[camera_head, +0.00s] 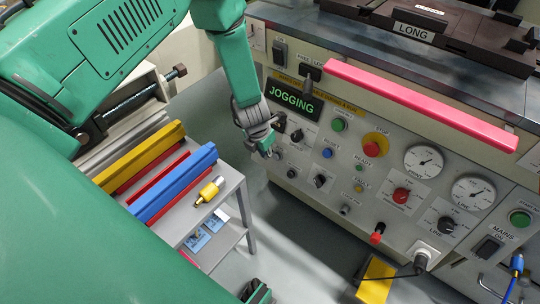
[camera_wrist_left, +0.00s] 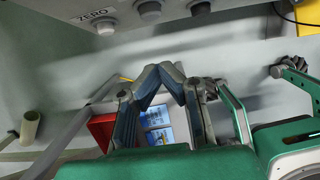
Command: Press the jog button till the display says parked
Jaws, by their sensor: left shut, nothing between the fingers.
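The display (camera_head: 292,98) on the grey control panel (camera_head: 395,150) reads "JOGGING" in green letters. My left gripper (camera_head: 270,150) is at the panel's left edge, below the display, with its fingertips beside or against the panel face. Its fingers meet at the tips in the left wrist view (camera_wrist_left: 168,70), with nothing between them. I cannot make out which control is the jog button; the gripper covers part of the panel there. My right gripper (camera_head: 256,292) shows only in part at the bottom edge; its fingers are not clear.
The panel carries a green button (camera_head: 338,125), a yellow-ringed button (camera_head: 375,143), gauges (camera_head: 423,161) and knobs. A pink bar (camera_head: 420,105) juts out above them. A small table (camera_head: 236,185) at left holds yellow, red and blue bars. A yellow block (camera_head: 376,280) stands low in front.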

